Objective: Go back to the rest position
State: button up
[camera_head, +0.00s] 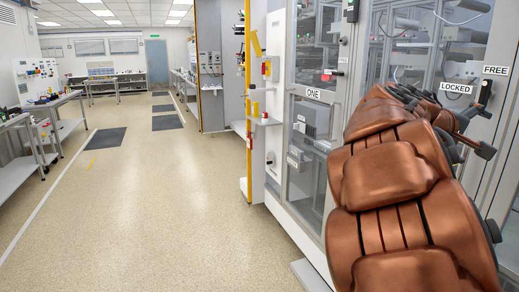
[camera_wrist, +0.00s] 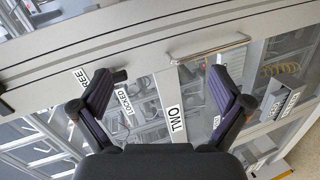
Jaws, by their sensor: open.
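My gripper (camera_wrist: 163,85) shows in the wrist view with its two dark, purple-lined fingers spread wide apart and nothing between them. In the head view my copper-coloured arm reaches forward on the right, close to the cabinet (camera_head: 320,60), and mostly hides my gripper. I cannot tell whether the fingers touch the cabinet.
Labels FREE (camera_head: 495,70) and LOCKED (camera_head: 456,88) sit beside a dark lever. A door labelled ONE (camera_head: 313,94) is left of my arm. A bar handle (camera_wrist: 208,47) crosses the wrist view. The speckled floor (camera_head: 150,210) is open; benches (camera_head: 40,110) line the left.

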jog(key=s+a+f+m+g+y, duration=0.1)
jog(key=s+a+f+y, duration=0.3)
jog(key=s+a+f, duration=0.55)
jog(key=s+a+f+m+g+y, duration=0.15)
jog(key=s+a+f+y, duration=0.3)
jog(key=f, duration=1.05)
jog(key=s+a+f+n+g+y, duration=0.1)
jog(key=s+a+f+g+y, duration=0.15)
jog(key=s+a+f, duration=0.5)
jog(key=s+a+f+n+g+y, duration=0.1)
jog(key=s+a+f+y, duration=0.25)
jog(key=s+a, duration=0.65)
jog(key=s+a+p+v, duration=0.1)
jog(key=p+v, duration=1.5)
jog(key=v, duration=0.1)
jog(key=shift+s+r+t, duration=0.25)
jog(key=shift+s+t, duration=0.1)
jog(key=shift+t, duration=0.05)
jog(key=shift+m, duration=0.25)
